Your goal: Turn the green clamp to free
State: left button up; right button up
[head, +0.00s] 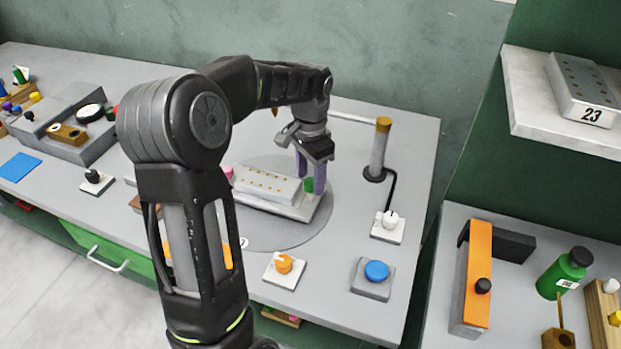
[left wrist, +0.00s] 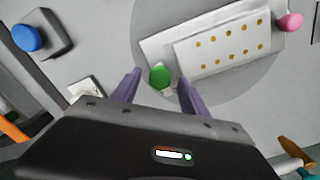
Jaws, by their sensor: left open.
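The green clamp (head: 309,185) is a small green knob at the right end of a white base plate that carries a white block with brass dots. In the left wrist view the green clamp (left wrist: 160,77) sits between the fingertips of my left gripper (left wrist: 157,80). In the head view my left gripper (head: 311,177) points down over it, with purple fingers open on either side of the knob. I cannot tell whether either finger touches it. My right gripper is not in view.
The white block (head: 268,184) lies on a round grey disc (head: 285,238), with a pink knob (left wrist: 291,21) at its other end. A blue button (head: 376,271), an orange knob (head: 284,263) and a white switch (head: 390,219) stand nearby. A post (head: 379,150) rises at the right.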

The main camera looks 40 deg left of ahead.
aim_at(310, 182)
pick_arm(q)
notch_tip(310, 182, up, 7)
jog(key=shift+f+b, duration=0.15)
jog(key=shift+b, duration=0.2)
jog(key=shift+s, duration=0.1)
dwell(0.4)
